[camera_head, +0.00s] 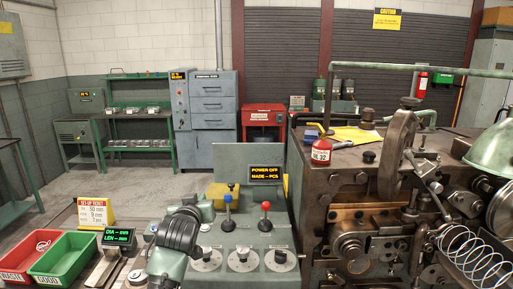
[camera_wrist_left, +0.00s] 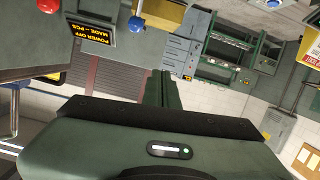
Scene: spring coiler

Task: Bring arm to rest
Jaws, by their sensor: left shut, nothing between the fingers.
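My left gripper (camera_head: 190,212) is at the lower middle of the head view, raised over the left side of the green control panel (camera_head: 240,262). Its dark wrist hides part of the panel. In the left wrist view, its two dark green fingers (camera_wrist_left: 164,88) are together with nothing between them. I cannot tell how far the gripper is from the panel. My right gripper shows in neither view.
A blue-knobbed lever (camera_head: 227,198) and a red-knobbed lever (camera_head: 266,206) stand right of my gripper. A "POWER OFF" display (camera_head: 266,173) is behind. Red (camera_head: 30,250) and green (camera_head: 65,258) bins sit left. The coiler (camera_head: 400,190) fills the right.

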